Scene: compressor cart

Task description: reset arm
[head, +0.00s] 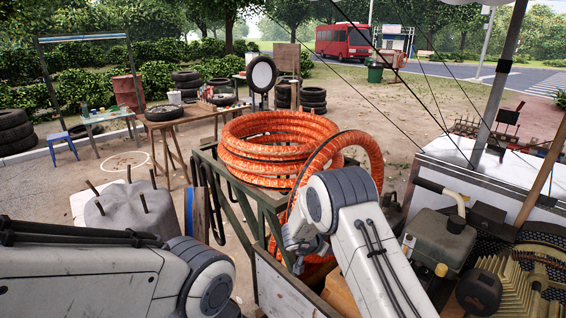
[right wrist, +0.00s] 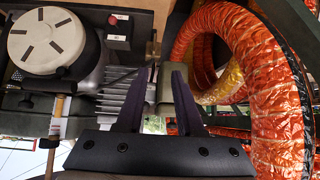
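My right gripper (right wrist: 163,78) shows in the right wrist view with its two dark fingers apart and nothing held between them. Past the fingertips are a grey finned metal block (right wrist: 122,103) and a grey-green bar end. In the head view my right arm reaches up from the bottom centre and bends down beside the orange hose coil (head: 270,145); its fingers cannot be made out there. My left arm comes in from the left and its bend shows at the bottom, but the left gripper is out of view.
The coil rests on a green metal frame (head: 235,190), and hose hangs close right of my gripper (right wrist: 262,75). Compressor machinery (head: 440,240) fills the right. A wooden table (head: 190,115) with tyres stands behind; open dirt lies beyond.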

